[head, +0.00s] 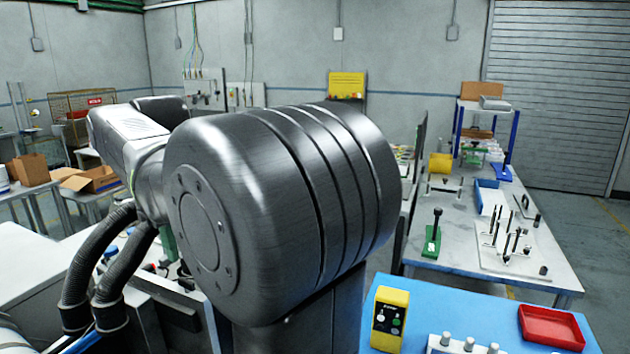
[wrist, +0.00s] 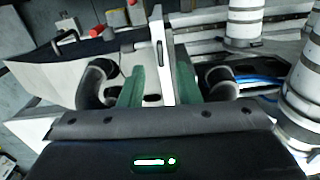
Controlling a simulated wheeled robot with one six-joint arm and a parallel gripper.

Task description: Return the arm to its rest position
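My gripper (wrist: 160,78) shows in the wrist view, with two green fingers standing apart. A narrow white upright strip lies in line with the gap between them. I see no object clearly held, and the strip looks like part of the structure beyond. In the head view my large dark arm joint fills the middle and hides most of what lies behind it. The gripper itself cannot be made out clearly there.
A blue-topped table (head: 455,318) at the front right bears a yellow button box (head: 389,318) and a red tray (head: 551,328). A grey workbench (head: 455,253) with several fixtures stands behind it. Cardboard boxes (head: 98,180) sit at the left. Open floor (head: 590,245) shows at the far right.

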